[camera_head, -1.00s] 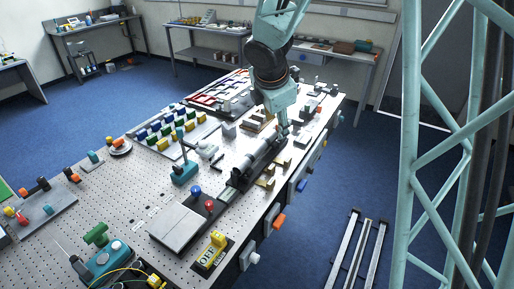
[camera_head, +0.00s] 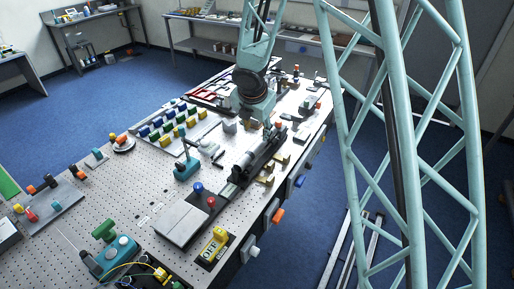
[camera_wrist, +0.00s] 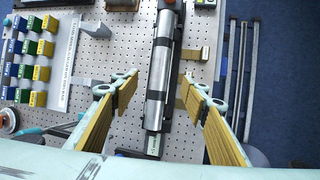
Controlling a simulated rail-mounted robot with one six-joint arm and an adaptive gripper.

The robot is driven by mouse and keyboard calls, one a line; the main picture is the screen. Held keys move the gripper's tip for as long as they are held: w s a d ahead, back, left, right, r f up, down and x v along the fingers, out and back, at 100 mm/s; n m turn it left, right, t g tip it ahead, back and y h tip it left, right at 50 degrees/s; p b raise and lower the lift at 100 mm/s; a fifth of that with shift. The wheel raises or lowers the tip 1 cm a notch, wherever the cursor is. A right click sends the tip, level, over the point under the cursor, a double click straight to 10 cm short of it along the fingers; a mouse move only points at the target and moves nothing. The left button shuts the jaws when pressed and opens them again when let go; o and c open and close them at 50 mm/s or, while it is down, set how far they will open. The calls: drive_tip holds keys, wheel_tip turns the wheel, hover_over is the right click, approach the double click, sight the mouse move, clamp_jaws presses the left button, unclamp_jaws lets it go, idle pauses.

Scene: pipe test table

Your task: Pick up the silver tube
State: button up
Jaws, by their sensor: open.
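The silver tube (camera_wrist: 160,68) lies lengthwise in a long black holder (camera_wrist: 148,144) on the perforated table. It is a shiny cylinder with dark bands near its ends. It also shows in the head view (camera_head: 249,162), just in front of my gripper. My gripper (camera_wrist: 160,84) is open and empty. In the wrist view its two tan-padded fingers are on either side of the tube, with a gap on each side. In the head view, my gripper (camera_head: 270,129) is at the far end of the tube, and its fingers are small and partly unclear.
Brass-coloured brackets (camera_wrist: 191,53) stand right of the holder. Rows of blue, green and yellow blocks (camera_wrist: 30,60) are to the left. A teal stand with a rod (camera_head: 186,168) and a grey plate (camera_head: 182,222) are nearby. The table's right edge is close to the holder.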

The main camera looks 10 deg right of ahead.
sight(258, 144)
drive_tip(key=shift+b+x, duration=1.55)
drive_tip(key=shift+x, duration=2.75)
drive_tip(key=shift+b+x, duration=0.9)
drive_tip(key=shift+x, duration=1.75)
drive_tip(key=shift+c, duration=0.2)
drive_tip(key=c, duration=1.1)
